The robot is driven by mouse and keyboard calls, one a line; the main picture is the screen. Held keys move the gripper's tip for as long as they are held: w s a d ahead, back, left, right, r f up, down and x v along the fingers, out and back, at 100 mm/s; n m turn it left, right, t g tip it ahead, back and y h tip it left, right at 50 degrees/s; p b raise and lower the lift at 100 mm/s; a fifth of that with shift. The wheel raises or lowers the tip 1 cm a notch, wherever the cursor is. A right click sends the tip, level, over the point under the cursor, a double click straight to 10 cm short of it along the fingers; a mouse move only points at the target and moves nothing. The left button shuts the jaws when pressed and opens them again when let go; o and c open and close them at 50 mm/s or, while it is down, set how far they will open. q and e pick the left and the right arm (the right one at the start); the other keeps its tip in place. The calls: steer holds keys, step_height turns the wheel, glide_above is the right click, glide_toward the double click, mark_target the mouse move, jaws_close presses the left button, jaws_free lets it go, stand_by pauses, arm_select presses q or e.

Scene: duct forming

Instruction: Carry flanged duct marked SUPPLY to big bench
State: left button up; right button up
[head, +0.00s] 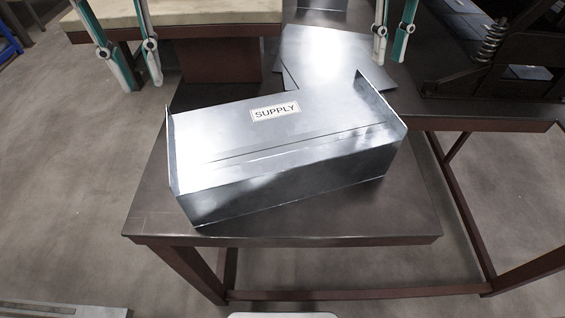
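The flanged duct (290,134) is a long shiny sheet-metal box with upturned flanges at both ends. A white SUPPLY label (275,112) is on its top face. It lies on a dark metal table (330,222), turned slightly so its right end is farther back. My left gripper (144,86) hangs beyond the duct's left end, its two fingers apart and empty. My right gripper (389,61) is above and beyond the duct's right end, with a narrow gap between its fingers and nothing in it. Neither touches the duct. Which surface is the big bench, I cannot tell.
A light-topped bench (210,14) with a red-brown frame stands at the back left. Flat sheet metal (325,52) lies behind the duct. A dark machine with a coil spring (492,42) is at the back right. Open floor (70,170) lies left of the table.

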steer(key=r, duration=0.3)
steer(key=shift+w+a+r, duration=0.1)
steer(key=shift+w+r, duration=0.2)
steer(key=shift+w, duration=0.05)
